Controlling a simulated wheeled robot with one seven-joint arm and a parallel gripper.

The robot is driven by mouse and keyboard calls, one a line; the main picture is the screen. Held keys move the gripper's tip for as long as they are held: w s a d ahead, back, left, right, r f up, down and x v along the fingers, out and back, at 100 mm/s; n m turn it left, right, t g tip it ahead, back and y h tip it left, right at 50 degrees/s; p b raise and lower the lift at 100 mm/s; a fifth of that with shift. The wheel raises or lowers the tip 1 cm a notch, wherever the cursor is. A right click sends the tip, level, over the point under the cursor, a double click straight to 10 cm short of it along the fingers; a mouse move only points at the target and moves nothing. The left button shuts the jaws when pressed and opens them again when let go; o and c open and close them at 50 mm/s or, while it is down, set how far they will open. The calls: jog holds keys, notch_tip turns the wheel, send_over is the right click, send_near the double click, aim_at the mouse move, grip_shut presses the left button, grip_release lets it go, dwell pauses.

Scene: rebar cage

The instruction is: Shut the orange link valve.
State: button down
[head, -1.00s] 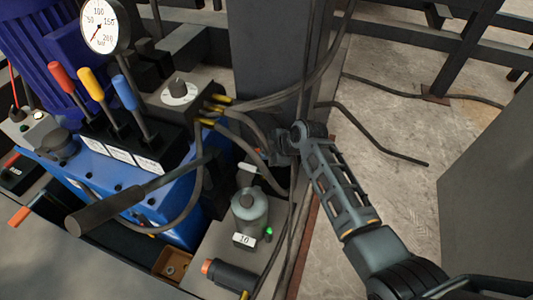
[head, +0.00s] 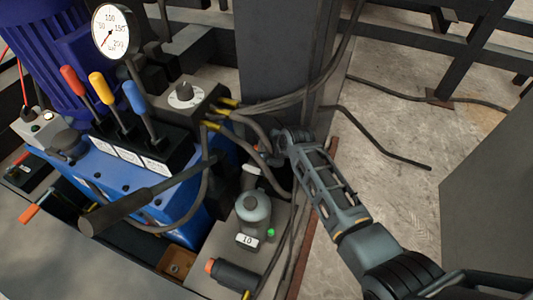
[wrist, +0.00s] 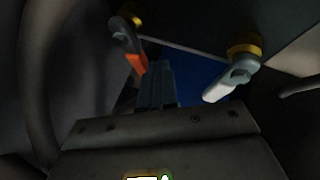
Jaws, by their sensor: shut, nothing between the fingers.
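In the wrist view, a lever valve with a dark handle and an orange tip (wrist: 138,63) hangs from a brass-coloured fitting at the upper left. My gripper (wrist: 158,72) is shut and empty; its fingertips are just right of the orange tip, very close to it. I cannot tell whether they touch. A second lever with a pale grey handle (wrist: 230,78) sits on a yellow fitting to the right of my fingers.
Hoses with yellow ends (head: 215,113) curve close to my gripper. A dark post (head: 280,70) stands behind it. A grey cylinder labelled 10 (head: 253,212) is in front. The blue power unit (head: 130,190), with coloured levers and a gauge (head: 116,31), is left. Open floor lies right.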

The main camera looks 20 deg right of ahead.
jog(key=shift+w, duration=0.45)
dwell(0.5)
jog(key=shift+s+d+r, duration=0.1)
jog(key=shift+s+d+p, duration=0.35)
jog(key=shift+s+p, duration=0.15)
jog(key=shift+s, duration=0.1)
